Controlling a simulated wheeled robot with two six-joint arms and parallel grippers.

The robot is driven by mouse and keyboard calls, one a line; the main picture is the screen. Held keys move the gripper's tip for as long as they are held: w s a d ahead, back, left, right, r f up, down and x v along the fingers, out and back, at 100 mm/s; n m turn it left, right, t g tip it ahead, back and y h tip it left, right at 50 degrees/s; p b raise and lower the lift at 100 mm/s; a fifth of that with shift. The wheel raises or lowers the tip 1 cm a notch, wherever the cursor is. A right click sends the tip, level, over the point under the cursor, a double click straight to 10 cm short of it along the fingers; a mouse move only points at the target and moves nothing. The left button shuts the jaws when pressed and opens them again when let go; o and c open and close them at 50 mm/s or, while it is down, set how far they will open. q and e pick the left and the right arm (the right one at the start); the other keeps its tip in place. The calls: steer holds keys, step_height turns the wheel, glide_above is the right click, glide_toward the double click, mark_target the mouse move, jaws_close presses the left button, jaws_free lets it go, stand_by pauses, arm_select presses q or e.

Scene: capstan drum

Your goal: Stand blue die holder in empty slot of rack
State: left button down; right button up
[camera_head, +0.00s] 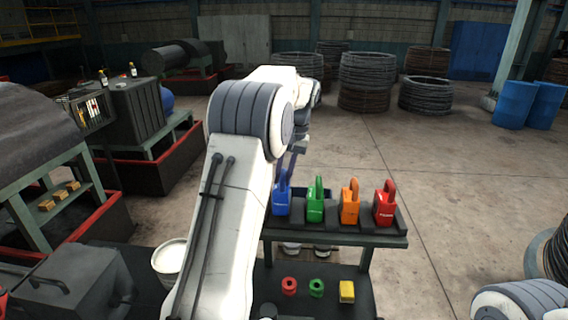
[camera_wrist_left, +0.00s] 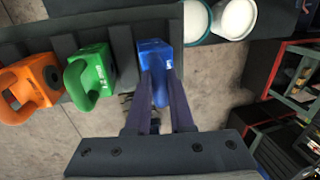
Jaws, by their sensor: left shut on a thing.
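The blue die holder (camera_head: 281,204) is upright at the left end of the dark rack (camera_head: 336,236), in line with the other holders. In the left wrist view the blue holder (camera_wrist_left: 152,54) sits at the rack's end slot, beside a dark divider. I cannot tell whether its base rests on the slot floor. My left gripper (camera_head: 286,174) is above it, partly hidden by my arm. In the left wrist view its fingers (camera_wrist_left: 158,82) are shut on the blue holder's handle. My right gripper is not in view.
Green (camera_head: 315,202), orange (camera_head: 349,203) and red (camera_head: 384,204) holders stand in the rack to the right. Small red and green rings and a yellow block (camera_head: 347,291) lie on the lower dark surface. A white bucket (camera_head: 170,259) stands left of my arm.

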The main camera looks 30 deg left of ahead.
arm_select(q)
steer(key=shift+f, duration=0.6)
steer(key=shift+f, duration=0.1)
steer(key=c, duration=0.8)
jaws_free()
steer(key=shift+f, duration=0.1)
steer(key=shift+w+d+r, duration=0.15)
steer(key=shift+d+r, duration=0.2)
steer(key=shift+r, duration=1.65)
steer(key=shift+w+d+r, duration=0.2)
steer(key=shift+d+r, duration=0.2)
steer(key=shift+r, duration=1.65)
steer(key=shift+w+d+r, duration=0.15)
steer(key=shift+d+r, duration=0.2)
steer(key=shift+r, duration=1.65)
